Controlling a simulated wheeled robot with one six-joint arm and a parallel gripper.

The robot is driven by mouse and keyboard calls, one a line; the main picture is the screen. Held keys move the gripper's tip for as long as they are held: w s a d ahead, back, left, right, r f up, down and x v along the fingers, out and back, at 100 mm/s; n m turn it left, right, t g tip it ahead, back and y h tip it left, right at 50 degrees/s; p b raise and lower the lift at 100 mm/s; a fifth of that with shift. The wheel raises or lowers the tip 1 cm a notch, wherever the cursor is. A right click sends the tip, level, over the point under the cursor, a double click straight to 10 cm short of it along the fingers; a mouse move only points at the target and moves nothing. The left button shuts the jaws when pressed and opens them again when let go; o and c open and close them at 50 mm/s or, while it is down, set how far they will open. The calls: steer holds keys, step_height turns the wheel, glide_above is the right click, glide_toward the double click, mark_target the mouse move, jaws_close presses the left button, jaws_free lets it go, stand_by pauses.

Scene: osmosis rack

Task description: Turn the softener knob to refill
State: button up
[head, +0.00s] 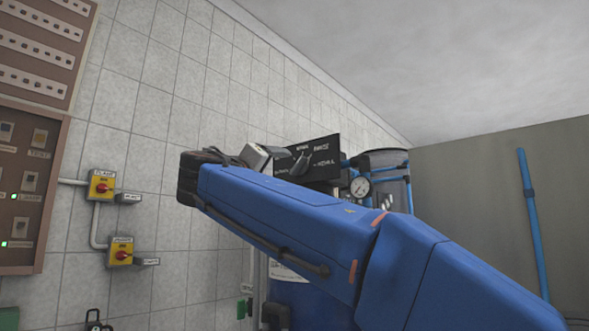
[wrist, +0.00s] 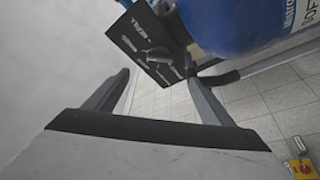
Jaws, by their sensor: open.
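The softener's black panel (head: 322,151) stands upright near the middle of the head view, with white position labels around a grey knob (head: 301,164). The labels are too small to read surely, and I cannot tell which one the knob points at. In the wrist view the panel (wrist: 138,32) is tilted at the top, with the knob (wrist: 161,55) low on it. My gripper (wrist: 158,78) is open and empty, its two fingers spread below the knob in the picture and apart from it. In the head view my blue arm hides the panel's lower surroundings.
The blue softener tank (wrist: 235,22) is beside the panel. A pressure gauge (head: 360,187) and blue pipes stand right of it. A tiled wall runs behind, with two yellow-and-red switches (head: 102,186) and a brown electrical panel (head: 22,215) at left.

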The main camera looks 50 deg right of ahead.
mark_target(298, 167)
steer(key=shift+x, duration=7.85)
steer(key=shift+c, duration=0.4)
steer(key=c, duration=1)
